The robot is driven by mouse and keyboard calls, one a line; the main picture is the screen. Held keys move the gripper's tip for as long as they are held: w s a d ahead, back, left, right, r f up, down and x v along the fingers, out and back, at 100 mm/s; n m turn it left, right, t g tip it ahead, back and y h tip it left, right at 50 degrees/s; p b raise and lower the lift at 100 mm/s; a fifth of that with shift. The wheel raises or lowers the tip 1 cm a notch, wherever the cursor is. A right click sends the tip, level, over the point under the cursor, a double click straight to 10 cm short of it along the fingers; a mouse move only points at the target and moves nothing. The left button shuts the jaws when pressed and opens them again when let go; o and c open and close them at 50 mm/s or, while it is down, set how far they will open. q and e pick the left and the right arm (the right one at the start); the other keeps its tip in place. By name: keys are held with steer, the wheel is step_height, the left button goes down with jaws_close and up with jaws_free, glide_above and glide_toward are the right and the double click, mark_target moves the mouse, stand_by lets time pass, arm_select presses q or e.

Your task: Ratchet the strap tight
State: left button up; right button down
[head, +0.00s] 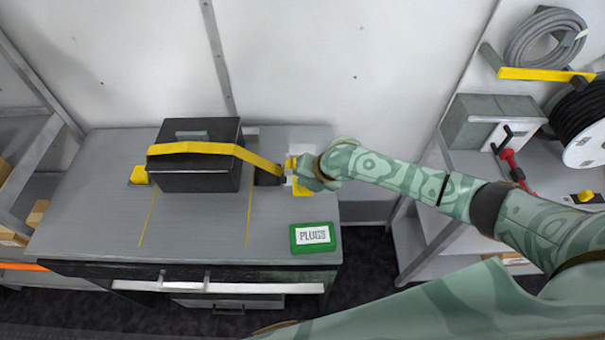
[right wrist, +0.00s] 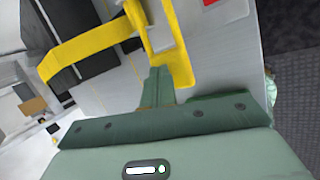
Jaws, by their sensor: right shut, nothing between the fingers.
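A yellow strap (head: 222,148) runs over a dark box (head: 201,177) on the grey bench. Its left end goes down to a yellow anchor (head: 140,175). Its right end slopes down to the ratchet (head: 302,188), which has yellow parts and is partly hidden by my right gripper (head: 293,173). In the right wrist view the strap (right wrist: 90,50) meets the yellow ratchet (right wrist: 176,50). My right gripper (right wrist: 157,82) is shut and empty, its fingertips close beside the ratchet's yellow part. I cannot tell whether they touch it. My left gripper is not in view.
A green box labelled PLUGS (head: 313,246) sits at the bench's front right corner. The bench top (head: 190,225) has free room in front of the dark box. A shelf at the right holds a cable reel (head: 584,150), a grey case (head: 484,125) and a red-handled tool (head: 512,163).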

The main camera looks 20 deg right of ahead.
stand_by(0.7)
steer(key=shift+w+d+r+p, duration=0.1)
steer(key=shift+w+r+p, duration=0.2)
steer(key=shift+r+p, duration=0.4)
steer(key=shift+w+d+r+p, duration=0.1)
steer(key=shift+w+r+p, duration=0.25)
steer(key=shift+r, duration=0.6)
steer(key=shift+w+d+r+p, duration=0.1)
steer(key=shift+w+r+p, duration=0.1)
steer(key=shift+r+p, duration=0.55)
steer(key=shift+r, duration=0.15)
steer(key=shift+w+d+r+p, duration=0.1)
steer(key=shift+w+r+p, duration=0.15)
steer(key=shift+r+p, duration=0.4)
steer(key=shift+w+d+r+p, duration=0.1)
steer(key=shift+w+r+p, duration=0.2)
steer(key=shift+r, duration=0.6)
steer(key=shift+w+r+p, duration=0.25)
steer(key=shift+r+p, duration=0.25)
steer(key=shift+r, duration=0.25)
